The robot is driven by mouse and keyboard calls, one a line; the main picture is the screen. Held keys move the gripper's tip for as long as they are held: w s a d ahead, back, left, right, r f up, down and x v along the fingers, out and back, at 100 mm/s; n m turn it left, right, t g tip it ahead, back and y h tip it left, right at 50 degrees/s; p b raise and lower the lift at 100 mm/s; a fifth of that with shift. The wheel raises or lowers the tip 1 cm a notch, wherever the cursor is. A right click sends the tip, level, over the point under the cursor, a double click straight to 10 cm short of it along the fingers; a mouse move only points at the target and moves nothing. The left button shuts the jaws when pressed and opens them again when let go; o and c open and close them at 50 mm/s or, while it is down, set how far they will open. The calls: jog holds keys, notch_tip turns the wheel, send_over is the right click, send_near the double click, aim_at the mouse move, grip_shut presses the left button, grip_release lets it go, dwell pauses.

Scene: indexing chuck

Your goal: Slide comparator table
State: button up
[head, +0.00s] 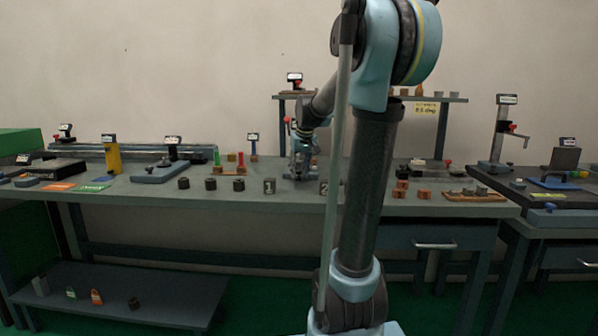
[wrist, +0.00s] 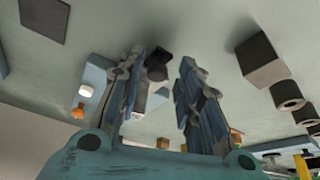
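My gripper (head: 303,160) hangs low over the middle of the bench in the head view, partly beside my own arm. In the wrist view its two fingers (wrist: 166,85) stand apart, open. A black knob (wrist: 158,60) shows between them, close to the left finger; contact cannot be told. A light-blue device with a white button (wrist: 86,91) lies left of the fingers. The comparator table cannot be made out for certain; the gripper covers what stands behind it in the head view.
A block marked 1 (head: 270,186) and a block marked 2 (head: 324,187) stand at the bench front. Several dark cylinders (head: 211,184) stand left of them. A raised shelf (head: 455,99) is behind, and a tall stand (head: 500,130) is at right.

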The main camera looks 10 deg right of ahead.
dwell(0.3)
jog(key=v, duration=1.1)
jog(key=shift+r, duration=0.4)
jog(key=shift+s+f, duration=0.1)
jog(key=shift+s, duration=0.05)
jog(key=s+d+f+m+g, duration=0.1)
jog(key=s+f+g, duration=0.1)
jog(key=s+f, duration=2.8)
jog(key=shift+s+d+m+h, duration=0.4)
jog(key=shift+s, duration=0.15)
jog(key=shift+f, duration=0.1)
jog(key=shift+w+f, duration=0.2)
jog(key=shift+w, duration=0.25)
